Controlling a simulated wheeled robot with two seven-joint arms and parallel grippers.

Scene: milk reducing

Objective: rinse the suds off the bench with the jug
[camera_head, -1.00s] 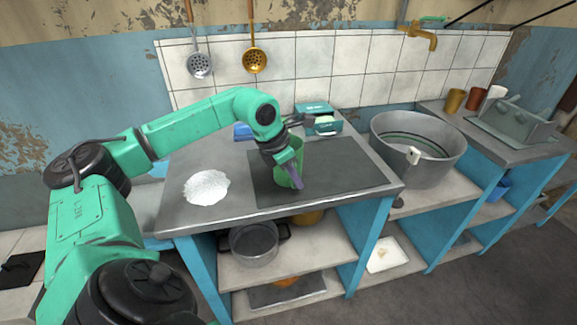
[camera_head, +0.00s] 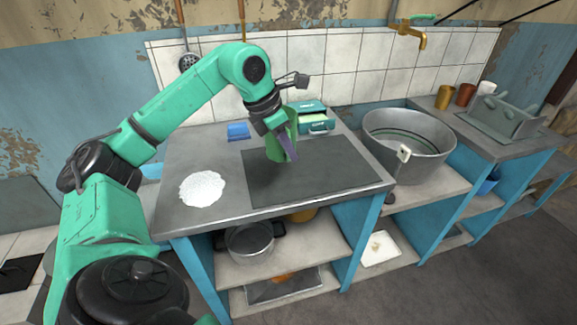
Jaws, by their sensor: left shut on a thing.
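The white suds (camera_head: 202,188) lie in a round patch on the left front of the grey bench (camera_head: 225,215). My left gripper (camera_head: 284,146) is shut on a green jug (camera_head: 274,150). It holds the jug above the dark mat at the middle of the bench, to the right of the suds. The jug looks raised clear of the mat and is partly hidden by the gripper. My right gripper is not in view.
A dark flat mat (camera_head: 335,177) covers the bench's middle and right. A blue block (camera_head: 238,131) and a teal box (camera_head: 313,115) stand at the back. A large metal tub (camera_head: 409,165) stands to the right, below a brass tap (camera_head: 412,38). Pots sit on the shelf below.

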